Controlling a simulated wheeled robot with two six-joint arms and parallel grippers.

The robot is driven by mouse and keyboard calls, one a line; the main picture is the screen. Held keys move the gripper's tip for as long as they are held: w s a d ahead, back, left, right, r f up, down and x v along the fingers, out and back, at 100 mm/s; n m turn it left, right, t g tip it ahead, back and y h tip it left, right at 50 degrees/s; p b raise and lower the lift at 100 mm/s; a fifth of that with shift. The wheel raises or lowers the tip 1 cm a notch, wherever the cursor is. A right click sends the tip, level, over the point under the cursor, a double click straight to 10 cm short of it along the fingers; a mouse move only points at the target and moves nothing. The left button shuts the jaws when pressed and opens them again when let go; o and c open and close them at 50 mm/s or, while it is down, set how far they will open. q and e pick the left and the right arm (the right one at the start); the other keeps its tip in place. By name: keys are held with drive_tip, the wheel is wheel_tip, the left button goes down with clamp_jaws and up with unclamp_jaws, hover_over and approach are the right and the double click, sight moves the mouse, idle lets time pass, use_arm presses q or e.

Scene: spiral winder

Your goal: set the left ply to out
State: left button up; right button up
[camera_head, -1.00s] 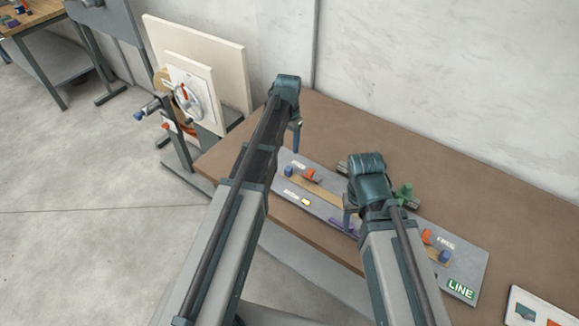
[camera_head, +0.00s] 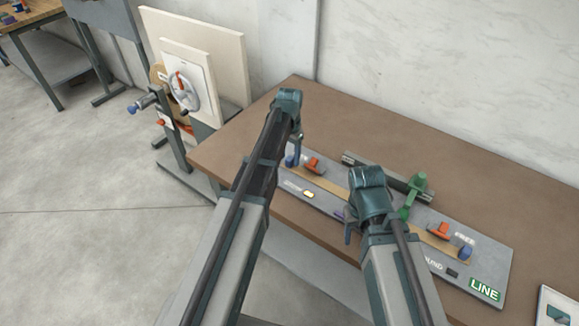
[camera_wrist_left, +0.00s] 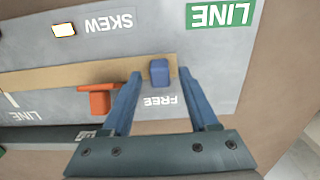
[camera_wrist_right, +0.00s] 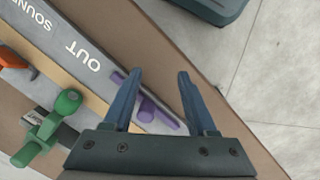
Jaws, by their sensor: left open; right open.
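A long grey panel (camera_head: 376,225) lies on the brown table. At its left end are an orange block (camera_head: 313,165) on a tan strip and a blue knob (camera_wrist_left: 160,72). My left gripper (camera_wrist_left: 161,74) is open above that end, and the knob shows between its fingers beside the word FREE. A purple lever (camera_wrist_right: 146,108) lies near the word OUT in the right wrist view. My right gripper (camera_wrist_right: 160,74) is open above it, its fingers on either side in the picture. I cannot tell if either gripper touches anything. Which part is the left ply is not marked.
A green handle (camera_head: 413,190) stands at the panel's middle. An orange block (camera_head: 439,230) and a blue knob (camera_head: 465,252) are at the right end, by the green LINE label (camera_head: 485,290). A winder with a handwheel (camera_head: 184,91) stands left. The table's back is clear.

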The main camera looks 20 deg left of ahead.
use_arm(q)
drive_tip(key=shift+f+b, duration=0.45)
drive_tip(key=shift+f, duration=0.45)
drive_tip(key=shift+r, duration=0.1)
clamp_jaws()
idle(0.7)
